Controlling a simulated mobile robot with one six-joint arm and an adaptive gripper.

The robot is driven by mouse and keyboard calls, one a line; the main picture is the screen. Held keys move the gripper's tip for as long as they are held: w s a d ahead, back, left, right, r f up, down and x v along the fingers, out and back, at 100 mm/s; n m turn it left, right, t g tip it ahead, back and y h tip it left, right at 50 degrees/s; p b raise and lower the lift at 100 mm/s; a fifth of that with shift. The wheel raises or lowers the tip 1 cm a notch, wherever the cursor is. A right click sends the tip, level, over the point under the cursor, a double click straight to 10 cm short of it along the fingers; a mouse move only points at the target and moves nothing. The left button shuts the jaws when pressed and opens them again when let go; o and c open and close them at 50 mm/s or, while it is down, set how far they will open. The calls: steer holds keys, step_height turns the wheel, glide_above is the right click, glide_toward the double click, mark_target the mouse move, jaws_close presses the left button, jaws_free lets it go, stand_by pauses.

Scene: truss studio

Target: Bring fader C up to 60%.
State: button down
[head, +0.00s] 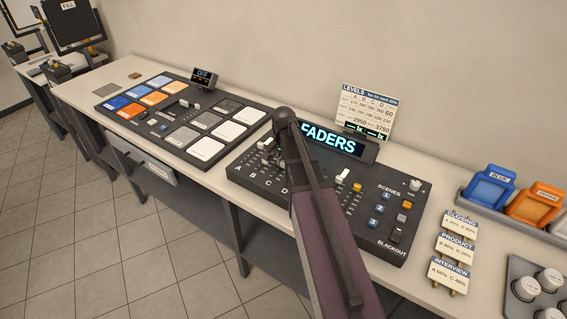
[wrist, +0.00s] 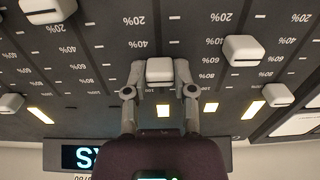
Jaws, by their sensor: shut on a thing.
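The fader desk (head: 243,184) is a dark console with white fader caps and letters A, B, C and D along its front edge. In the wrist view its scales read upside down. My gripper (wrist: 160,78) is shut on a white fader cap (wrist: 160,67), with one finger on each side. The cap appears near the 60% to 80% marks; its exact setting is unclear. No letter shows beside it there, so I cannot confirm it as fader C.
Other caps sit close by, one to the right (wrist: 243,50) and a lower one (wrist: 278,95). The FADERS display (head: 335,140) and levels card (head: 366,110) stand behind. A button panel (head: 150,108) lies left; cue cards (head: 453,249) and blue and orange frames are right.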

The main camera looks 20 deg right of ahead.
steer(key=shift+c, duration=2.2)
jaws_free()
steer(key=shift+a, duration=0.15)
